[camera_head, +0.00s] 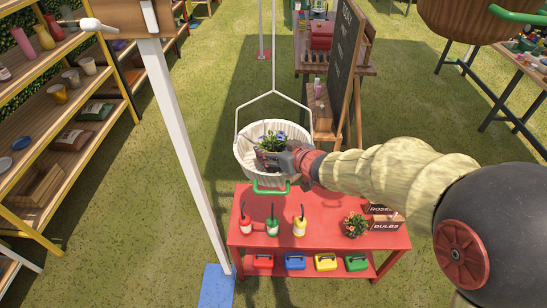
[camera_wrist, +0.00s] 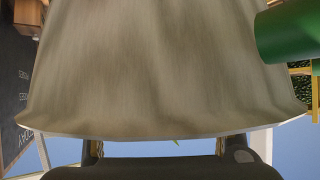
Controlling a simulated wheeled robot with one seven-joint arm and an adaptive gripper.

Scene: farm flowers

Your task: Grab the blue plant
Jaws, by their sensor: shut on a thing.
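The blue plant (camera_head: 270,138) has blue-violet flowers and green leaves. In the head view it is at the mouth of a cream hanging basket (camera_head: 246,165). My gripper (camera_head: 268,158) reaches in from the right over the basket's rim and is shut on the plant's lower part, which its fingers mostly hide. In the wrist view, my gripper (camera_wrist: 155,150) is at the bottom edge, and a pale surface, seemingly the basket's wall (camera_wrist: 150,70), fills most of the picture. Only a small green leaf tip (camera_wrist: 177,142) shows near the fingers.
A red table (camera_head: 275,240) below the basket holds several bottles and another potted plant (camera_head: 355,225). A chalkboard (camera_head: 341,65) stands behind. A white post (camera_head: 185,150) and shelves (camera_head: 60,90) are at left. The basket's green handle also shows in the wrist view (camera_wrist: 285,33).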

